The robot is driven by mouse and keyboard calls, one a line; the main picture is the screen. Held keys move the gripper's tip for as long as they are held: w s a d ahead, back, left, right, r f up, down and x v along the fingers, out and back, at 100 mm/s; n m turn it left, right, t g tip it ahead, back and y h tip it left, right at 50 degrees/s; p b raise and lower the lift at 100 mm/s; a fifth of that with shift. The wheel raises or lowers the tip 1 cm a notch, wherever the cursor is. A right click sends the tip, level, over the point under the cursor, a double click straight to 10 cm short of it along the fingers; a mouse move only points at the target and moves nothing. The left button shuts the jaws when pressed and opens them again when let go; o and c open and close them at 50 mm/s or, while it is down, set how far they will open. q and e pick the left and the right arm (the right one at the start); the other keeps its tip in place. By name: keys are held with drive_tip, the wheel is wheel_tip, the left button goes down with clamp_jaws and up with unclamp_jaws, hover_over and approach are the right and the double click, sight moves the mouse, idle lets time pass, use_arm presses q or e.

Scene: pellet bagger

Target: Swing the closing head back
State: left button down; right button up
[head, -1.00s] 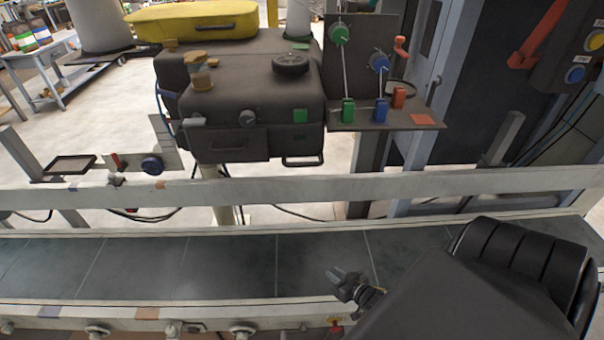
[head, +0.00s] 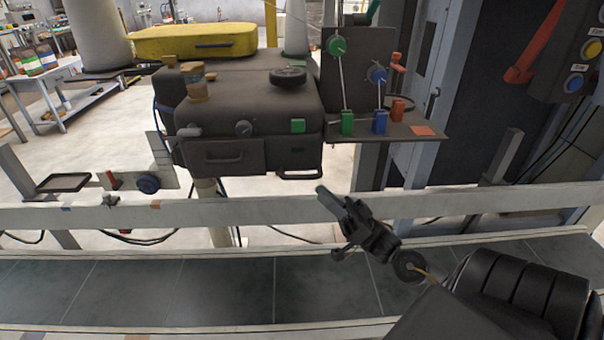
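The closing head (head: 250,108) appears to be the dark grey box-shaped machine beyond the white rail, with knobs, a green square and a round black handwheel (head: 288,76) on top. A black bar handle (head: 299,176) is under its front right corner, and a wider handle (head: 222,156) is on its front face. My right gripper (head: 324,196) is in front of the rail in the picture, just below and right of the bar handle, with a visible gap. Its fingers overlap from this angle, so their opening cannot be judged. My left gripper is not in view.
The white rail (head: 120,217) and dark conveyor (head: 225,290) run across the front. A shelf (head: 440,133) with green, blue and orange blocks and upright levers stands right of the head. A control box (head: 575,55) is at far right. A small tray (head: 63,182) is at left.

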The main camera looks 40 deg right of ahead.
sight(302, 175)
drive_tip(key=p+x, duration=0.2)
drive_tip(key=x, duration=0.5)
drive_tip(key=shift+w+a+r, duration=0.2)
drive_tip(key=shift+c, duration=0.2)
clamp_jaws()
